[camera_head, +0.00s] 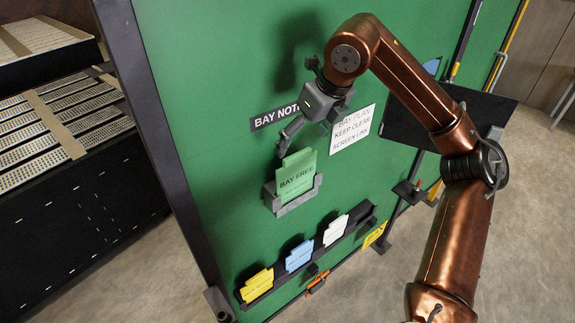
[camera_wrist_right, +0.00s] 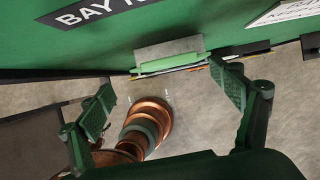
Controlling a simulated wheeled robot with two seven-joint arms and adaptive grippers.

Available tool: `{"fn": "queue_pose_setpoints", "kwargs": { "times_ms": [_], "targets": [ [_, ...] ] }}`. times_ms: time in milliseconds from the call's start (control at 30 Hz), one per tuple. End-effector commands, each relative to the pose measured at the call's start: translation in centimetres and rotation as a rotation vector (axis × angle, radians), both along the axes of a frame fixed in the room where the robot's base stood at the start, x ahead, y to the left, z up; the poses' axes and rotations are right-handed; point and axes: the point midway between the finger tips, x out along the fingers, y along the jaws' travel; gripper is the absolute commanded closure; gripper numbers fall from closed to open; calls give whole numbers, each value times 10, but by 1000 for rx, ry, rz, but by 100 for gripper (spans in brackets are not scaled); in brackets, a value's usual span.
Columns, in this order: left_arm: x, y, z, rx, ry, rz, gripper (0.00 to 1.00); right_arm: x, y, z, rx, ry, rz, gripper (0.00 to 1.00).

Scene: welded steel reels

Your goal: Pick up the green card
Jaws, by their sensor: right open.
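The green card (camera_head: 296,175), marked BAY FREE, stands upright in a small grey holder (camera_head: 297,201) on the green panel. My right gripper (camera_head: 302,146) is just above the card in the head view, open and empty, with one finger partly hidden by its body. In the right wrist view the card (camera_wrist_right: 170,64) shows as a thin green edge by its grey holder (camera_wrist_right: 168,47). It lies ahead of the gap between the open fingers of the right gripper (camera_wrist_right: 163,86), nearer the right finger. My left gripper is not in view.
A lower rack (camera_head: 322,256) holds a yellow card (camera_head: 257,282), a blue card (camera_head: 299,257) and a white card (camera_head: 336,230). A white notice (camera_head: 352,130) is on the green panel (camera_head: 205,90). A dark shelf unit (camera_head: 75,190) stands at left.

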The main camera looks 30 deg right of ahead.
Motion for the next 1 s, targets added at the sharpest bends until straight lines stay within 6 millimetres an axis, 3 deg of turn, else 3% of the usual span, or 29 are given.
{"fn": "queue_pose_setpoints", "kwargs": {
  "times_ms": [167,333,467,567,700,867,1000],
  "targets": [
    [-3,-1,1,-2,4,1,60,-3,-15,-4,-28,6,-39,15],
    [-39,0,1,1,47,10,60,2,-16,-21,-27,7,-42,15],
    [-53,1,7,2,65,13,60,8,-16,-35,-26,9,-43,15],
    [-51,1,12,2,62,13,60,14,-14,-49,-26,8,-41,15],
    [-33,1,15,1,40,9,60,20,-12,-63,-25,6,-39,15],
    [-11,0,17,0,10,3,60,22,-10,-66,-24,4,-36,15],
    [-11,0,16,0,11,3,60,22,-10,-66,-24,4,-35,17]
  ]
}}
